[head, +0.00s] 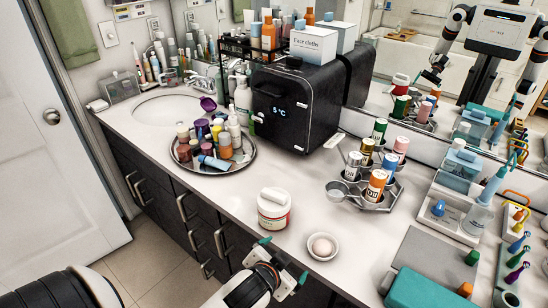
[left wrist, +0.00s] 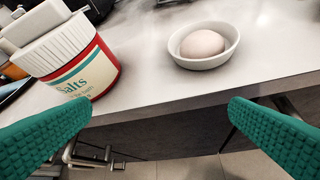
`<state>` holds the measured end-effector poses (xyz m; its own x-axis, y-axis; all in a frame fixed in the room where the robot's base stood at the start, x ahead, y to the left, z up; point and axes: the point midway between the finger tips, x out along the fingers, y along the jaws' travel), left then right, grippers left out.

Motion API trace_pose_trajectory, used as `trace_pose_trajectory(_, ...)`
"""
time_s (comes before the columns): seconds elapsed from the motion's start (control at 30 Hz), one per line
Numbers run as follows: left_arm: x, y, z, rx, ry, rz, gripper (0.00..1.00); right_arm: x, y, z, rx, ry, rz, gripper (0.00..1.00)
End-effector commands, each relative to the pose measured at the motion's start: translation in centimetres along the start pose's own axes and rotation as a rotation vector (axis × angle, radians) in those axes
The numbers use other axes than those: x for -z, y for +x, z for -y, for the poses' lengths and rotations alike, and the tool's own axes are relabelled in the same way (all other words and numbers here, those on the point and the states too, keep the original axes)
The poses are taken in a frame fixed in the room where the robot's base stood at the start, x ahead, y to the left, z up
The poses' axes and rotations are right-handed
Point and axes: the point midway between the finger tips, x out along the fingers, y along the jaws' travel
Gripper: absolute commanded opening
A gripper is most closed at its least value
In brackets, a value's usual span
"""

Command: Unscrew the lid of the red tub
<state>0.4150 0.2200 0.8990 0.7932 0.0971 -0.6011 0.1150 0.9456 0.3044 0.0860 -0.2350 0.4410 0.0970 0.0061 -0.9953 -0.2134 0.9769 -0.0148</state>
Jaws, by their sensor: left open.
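The red tub (head: 273,213) stands upright on the counter near its front edge, with a cream label and a ribbed white lid (head: 274,195) on top. My right gripper is not directly in view.
A white dish (head: 323,247) with a pinkish soap sits right of the tub. A round tray (head: 232,167) of bottles is behind left, a black cooler (head: 299,105) behind, and a can holder (head: 383,205) at right. A grey mat (head: 425,255) lies farther right. The mirror reflects my body.

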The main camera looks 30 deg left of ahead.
Motion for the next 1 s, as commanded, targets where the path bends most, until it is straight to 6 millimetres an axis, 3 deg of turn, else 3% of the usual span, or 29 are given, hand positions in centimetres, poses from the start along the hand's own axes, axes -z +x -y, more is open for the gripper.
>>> trace_pose_trajectory(0.17,-6.2,1.2,-1.5,-0.074,0.082,0.245,1.00,1.0,0.0,0.6,0.007,-0.002,-0.015,0.36)
trace_pose_trajectory(0.3,-12.9,0.8,-2.2,-0.130,0.190,0.513,1.00,0.9,0.0,0.7,0.008,-0.002,-0.014,0.36)
trace_pose_trajectory(0.47,-22.4,-2.3,-1.1,-0.164,0.430,0.942,1.00,0.5,-0.1,0.5,0.006,-0.001,-0.008,0.36)
trace_pose_trajectory(0.5,-24.4,-3.5,-0.2,-0.158,0.516,1.059,1.00,0.5,-0.1,0.4,0.004,0.000,-0.008,0.36)
trace_pose_trajectory(0.6,-27.8,-6.2,2.6,-0.110,0.766,1.321,1.00,0.4,-0.1,0.0,0.000,0.001,-0.006,0.36)
trace_pose_trajectory(0.7,-28.7,-7.8,5.7,-0.012,1.061,1.517,1.00,0.3,-0.1,-0.3,-0.004,0.003,-0.005,0.36)
trace_pose_trajectory(0.83,-26.8,-7.2,8.1,0.187,1.495,1.628,1.00,0.1,-0.1,-0.6,-0.007,0.004,-0.003,0.36)
trace_pose_trajectory(0.93,-24.1,-5.0,7.4,0.390,1.839,1.572,1.00,0.1,-0.2,-0.5,-0.006,0.004,-0.003,0.36)
trace_pose_trajectory(1.0,-22.1,-3.0,5.3,0.549,2.066,1.451,1.00,0.1,-0.2,-0.5,-0.006,0.004,-0.002,0.36)
